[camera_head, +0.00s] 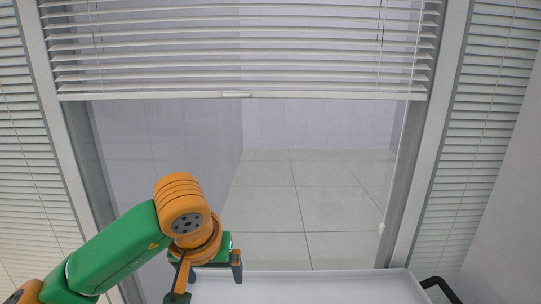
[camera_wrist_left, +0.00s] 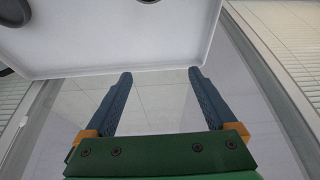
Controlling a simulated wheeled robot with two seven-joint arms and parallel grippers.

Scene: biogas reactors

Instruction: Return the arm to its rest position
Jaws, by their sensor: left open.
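My left arm, green and orange, comes in from the lower left in the head view. Its gripper (camera_head: 208,279) hangs at the left end of a white cart top, with the fingers pointing down. In the left wrist view the two blue-grey fingers of this gripper (camera_wrist_left: 160,76) are spread wide apart with nothing between them. The fingertips appear near the edge of the white tray-like top (camera_wrist_left: 120,62); whether they touch it I cannot tell. My right gripper is not in view.
The white cart top (camera_head: 305,285) has a raised rim and looks bare in the head view. A black handle (camera_head: 440,288) is at its right end. Dark round parts (camera_wrist_left: 12,12) show at the wrist view's top. Behind stands a window with blinds (camera_head: 240,50).

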